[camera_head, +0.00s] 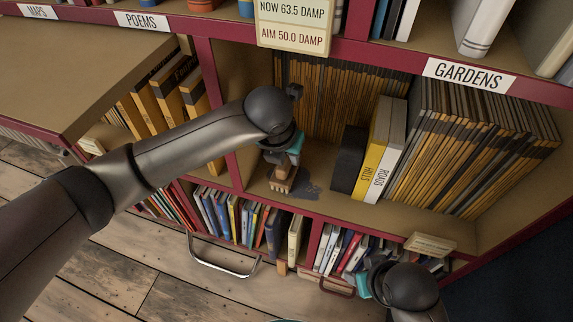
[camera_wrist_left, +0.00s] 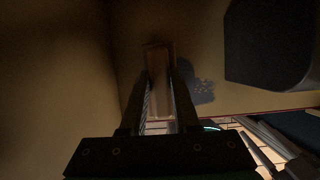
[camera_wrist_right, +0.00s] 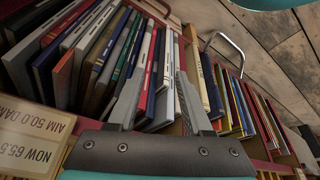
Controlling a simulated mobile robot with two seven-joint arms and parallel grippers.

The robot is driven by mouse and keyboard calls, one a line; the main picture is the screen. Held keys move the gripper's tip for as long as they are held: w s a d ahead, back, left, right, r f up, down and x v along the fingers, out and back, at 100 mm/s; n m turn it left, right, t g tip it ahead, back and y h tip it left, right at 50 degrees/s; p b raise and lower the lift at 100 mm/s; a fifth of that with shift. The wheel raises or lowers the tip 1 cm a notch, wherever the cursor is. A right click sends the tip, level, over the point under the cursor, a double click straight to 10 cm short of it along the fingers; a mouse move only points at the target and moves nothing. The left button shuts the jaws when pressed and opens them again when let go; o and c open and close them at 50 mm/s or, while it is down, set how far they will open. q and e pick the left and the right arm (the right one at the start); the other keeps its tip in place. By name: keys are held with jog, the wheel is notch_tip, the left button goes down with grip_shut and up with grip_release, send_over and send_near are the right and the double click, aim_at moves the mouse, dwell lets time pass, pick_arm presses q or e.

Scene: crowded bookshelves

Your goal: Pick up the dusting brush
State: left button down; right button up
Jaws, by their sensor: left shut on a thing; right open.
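The dusting brush (camera_head: 283,178) has a wooden body with pale bristles at its lower end. It is in the middle compartment near the front edge, beside a dark patch on the shelf. My left gripper (camera_head: 284,162) is shut on the brush from above. In the left wrist view the brush (camera_wrist_left: 158,85) lies between the two fingers (camera_wrist_left: 160,100). I cannot tell whether the bristles touch the shelf. My right gripper is open and empty in the right wrist view (camera_wrist_right: 158,90), in front of the lower row of books.
A dark block (camera_head: 348,160) and the yellow and white books (camera_head: 377,150) stand right of the brush. A damp sign (camera_head: 292,25) hangs above. A metal handle (camera_head: 222,262) sticks out below. The floor at lower left is clear.

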pick_arm(q)
jog(key=shift+r, duration=0.15)
jog(key=shift+r, duration=0.15)
jog(key=shift+r+p, duration=0.3)
notch_tip(320, 180, up, 3)
jog(key=shift+p, duration=0.8)
jog(key=s+a+p, duration=0.1)
jog(key=s+a, duration=0.1)
jog(key=s, duration=0.6)
jog(key=s+a+p, duration=0.2)
jog(key=s+a, duration=0.1)
jog(key=s, duration=0.6)
jog(key=shift+a+f, duration=0.3)
pick_arm(e)
jog(key=s+d+f+g, duration=0.1)
jog(key=s+f, duration=0.3)
jog(key=f, duration=0.6)
jog(key=shift+s+f+g, duration=0.2)
jog(key=shift+f+g, duration=0.1)
jog(key=shift+f, duration=0.05)
jog(key=shift+d, duration=0.1)
pick_arm(q)
jog(key=c, duration=1.3)
grip_release()
grip_shut()
